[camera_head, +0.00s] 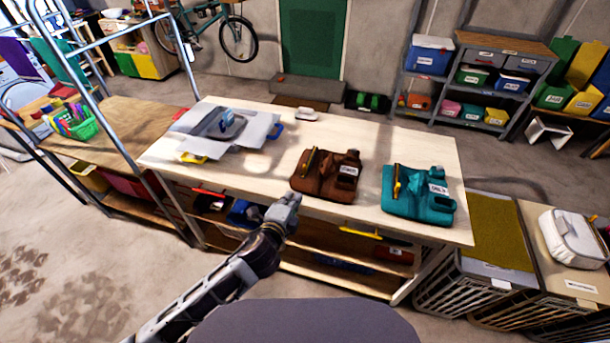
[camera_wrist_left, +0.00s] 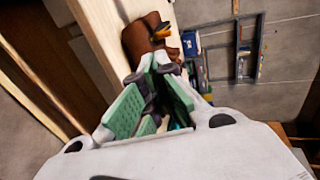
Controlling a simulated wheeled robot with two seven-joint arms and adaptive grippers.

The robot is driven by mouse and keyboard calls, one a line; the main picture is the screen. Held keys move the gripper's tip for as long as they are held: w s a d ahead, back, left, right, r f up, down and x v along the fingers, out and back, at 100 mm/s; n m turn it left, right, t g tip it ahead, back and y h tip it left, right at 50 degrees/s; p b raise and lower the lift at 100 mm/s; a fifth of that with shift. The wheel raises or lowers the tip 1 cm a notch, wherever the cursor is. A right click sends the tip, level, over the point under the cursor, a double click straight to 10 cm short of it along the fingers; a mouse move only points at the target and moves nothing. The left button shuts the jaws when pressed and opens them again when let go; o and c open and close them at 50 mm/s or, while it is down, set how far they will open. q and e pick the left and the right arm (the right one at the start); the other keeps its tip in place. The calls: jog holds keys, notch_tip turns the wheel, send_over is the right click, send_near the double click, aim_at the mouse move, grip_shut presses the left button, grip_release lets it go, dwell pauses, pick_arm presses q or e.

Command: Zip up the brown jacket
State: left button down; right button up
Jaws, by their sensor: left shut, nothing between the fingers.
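The brown jacket (camera_head: 328,176) lies folded on the pale wooden table, with a yellow-orange zip pull strip on its left part and a white label on its right. In the left wrist view the brown jacket (camera_wrist_left: 142,38) shows beyond my fingertips, with the orange strip beside it. My left gripper (camera_head: 290,200) is at the table's front edge, just left of and nearer than the jacket, apart from it. Its green-padded fingers (camera_wrist_left: 158,72) come together at the tips with nothing between them. My right gripper is in neither view.
A teal jacket (camera_head: 418,192) lies right of the brown one. An iron on a grey-white board (camera_head: 228,124) is at the table's left. A metal rack frame (camera_head: 120,110) stands left. The table top (camera_head: 270,165) is bare between board and brown jacket. Baskets (camera_head: 470,290) stand right.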

aim_at(305, 182)
pick_arm(q)
jog(key=shift+p+x, duration=0.35)
jog(key=shift+x, duration=4.15)
jog(key=shift+w+d, duration=0.15)
jog(key=shift+w, duration=0.4)
jog(key=shift+w+d, duration=0.2)
jog(key=shift+w, duration=0.3)
jog(key=shift+w+d+p, duration=0.15)
jog(key=shift+w, duration=0.35)
jog(key=shift+w+d+p, duration=0.15)
jog(key=shift+w, duration=0.3)
